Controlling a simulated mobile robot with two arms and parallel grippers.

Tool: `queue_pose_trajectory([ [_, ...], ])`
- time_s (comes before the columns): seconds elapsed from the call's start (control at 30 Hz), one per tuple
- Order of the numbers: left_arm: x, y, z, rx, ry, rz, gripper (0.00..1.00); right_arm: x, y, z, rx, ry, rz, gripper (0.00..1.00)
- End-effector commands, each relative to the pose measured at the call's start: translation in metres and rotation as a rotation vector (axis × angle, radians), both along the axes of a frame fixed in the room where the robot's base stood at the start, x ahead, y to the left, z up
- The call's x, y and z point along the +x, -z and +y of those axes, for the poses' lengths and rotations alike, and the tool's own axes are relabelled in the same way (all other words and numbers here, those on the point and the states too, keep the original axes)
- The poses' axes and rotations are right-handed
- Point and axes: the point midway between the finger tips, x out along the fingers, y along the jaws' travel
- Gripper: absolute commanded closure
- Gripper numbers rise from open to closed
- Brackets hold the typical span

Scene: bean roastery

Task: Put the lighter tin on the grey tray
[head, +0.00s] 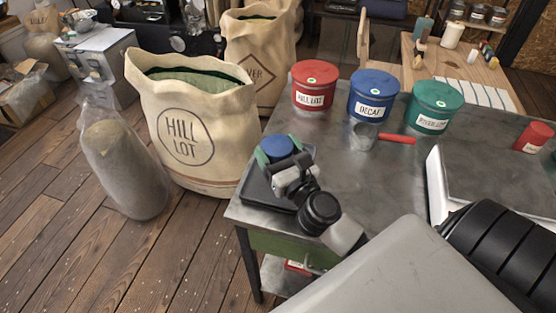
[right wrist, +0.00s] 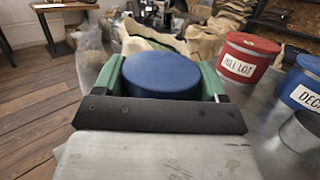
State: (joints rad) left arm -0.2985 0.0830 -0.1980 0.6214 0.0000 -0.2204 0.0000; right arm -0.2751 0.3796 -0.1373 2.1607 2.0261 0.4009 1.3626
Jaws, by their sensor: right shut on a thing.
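My right gripper (head: 279,153) is shut on a small blue tin (head: 277,146), with a green fingertip on each side of it. The blue tin also shows between the fingers in the right wrist view (right wrist: 160,75). The gripper and tin are over the dark grey tray (head: 251,187) at the near left corner of the metal table; whether the tin touches the tray is hidden. A small red tin (head: 534,137) stands at the table's right side. Looks do not tell which tin is lighter. My left gripper is not in view.
Red (head: 314,86), blue (head: 374,95) and green (head: 433,106) canisters stand along the table's back. A metal scoop (head: 364,137) with a red handle lies before them. A HILL LOT sack (head: 190,120) stands left of the table. The table's middle (head: 340,175) is clear.

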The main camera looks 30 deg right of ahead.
Motion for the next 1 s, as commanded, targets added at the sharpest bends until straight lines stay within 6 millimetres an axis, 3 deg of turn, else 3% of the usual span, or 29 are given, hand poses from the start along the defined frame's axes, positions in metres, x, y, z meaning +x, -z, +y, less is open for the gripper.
queue_pose_trajectory([
  [0.03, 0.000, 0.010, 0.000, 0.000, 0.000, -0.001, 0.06, 0.000, 0.015, -0.001, 0.001, 0.003, 0.003, 0.58],
  [0.13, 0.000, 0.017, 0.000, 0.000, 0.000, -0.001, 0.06, 0.000, 0.027, -0.001, 0.000, 0.002, 0.002, 0.58],
  [0.57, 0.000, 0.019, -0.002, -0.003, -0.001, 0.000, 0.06, 0.000, 0.032, -0.001, 0.000, 0.001, 0.001, 0.58],
  [0.6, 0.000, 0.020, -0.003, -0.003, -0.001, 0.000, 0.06, 0.000, 0.032, -0.001, 0.000, 0.001, 0.002, 0.27],
  [0.73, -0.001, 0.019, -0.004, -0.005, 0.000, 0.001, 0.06, 0.000, 0.031, -0.001, 0.000, 0.001, 0.002, 0.07],
  [0.77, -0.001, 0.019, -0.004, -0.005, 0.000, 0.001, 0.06, 0.000, 0.031, -0.001, 0.000, 0.001, 0.002, 0.03],
  [1.0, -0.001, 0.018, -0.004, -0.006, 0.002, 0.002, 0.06, -0.001, 0.031, -0.001, 0.000, 0.001, 0.002, 0.03],
])
